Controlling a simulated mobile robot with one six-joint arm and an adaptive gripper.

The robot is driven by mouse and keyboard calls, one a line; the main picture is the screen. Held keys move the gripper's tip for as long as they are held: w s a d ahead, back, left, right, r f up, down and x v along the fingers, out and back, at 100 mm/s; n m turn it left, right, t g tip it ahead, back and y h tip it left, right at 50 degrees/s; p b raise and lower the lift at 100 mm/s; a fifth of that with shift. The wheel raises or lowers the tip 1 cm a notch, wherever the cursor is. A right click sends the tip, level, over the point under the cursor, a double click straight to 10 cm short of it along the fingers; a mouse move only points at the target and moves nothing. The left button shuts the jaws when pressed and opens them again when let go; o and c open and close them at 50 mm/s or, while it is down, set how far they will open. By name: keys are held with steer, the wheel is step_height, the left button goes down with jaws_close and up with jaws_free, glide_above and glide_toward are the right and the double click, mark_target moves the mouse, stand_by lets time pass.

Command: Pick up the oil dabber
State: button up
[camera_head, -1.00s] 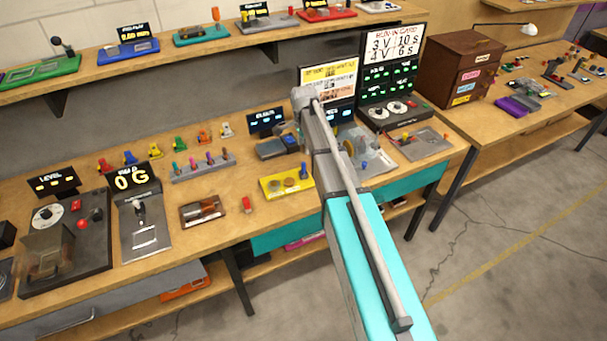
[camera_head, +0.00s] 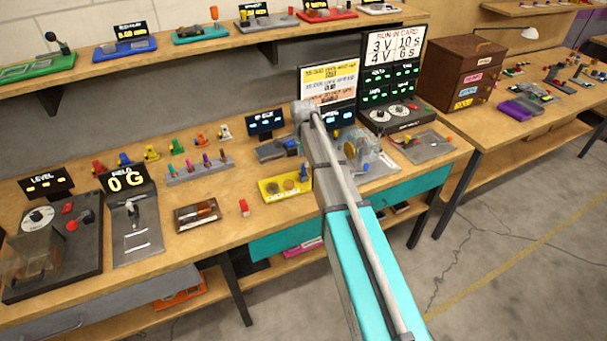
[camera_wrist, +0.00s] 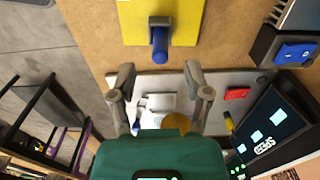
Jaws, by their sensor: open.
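A blue-handled piece, which looks like the oil dabber (camera_head: 304,171), stands at the right end of a yellow tray (camera_head: 270,197) on the bench. In the wrist view the blue handle (camera_wrist: 160,46) sits in a grey holder on the yellow tray (camera_wrist: 185,10), at top centre. My gripper (camera_wrist: 158,85) is open and empty, with its fingers spread apart. The handle is ahead of the fingertips, roughly centred between them in the picture, and not touched. In the head view my arm hides the gripper.
A clear-covered grey machine (camera_head: 372,152) stands to the right of the tray. A red block (camera_head: 244,207) and a framed brown box (camera_head: 197,215) lie to its left. A pen rack (camera_head: 200,170) and a sign (camera_head: 265,123) stand behind.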

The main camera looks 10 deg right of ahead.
mark_target(303, 164)
steer(key=shift+a+f+b, duration=0.1)
steer(key=shift+f+b, duration=2.5)
steer(key=shift+b, duration=0.05)
jaws_close()
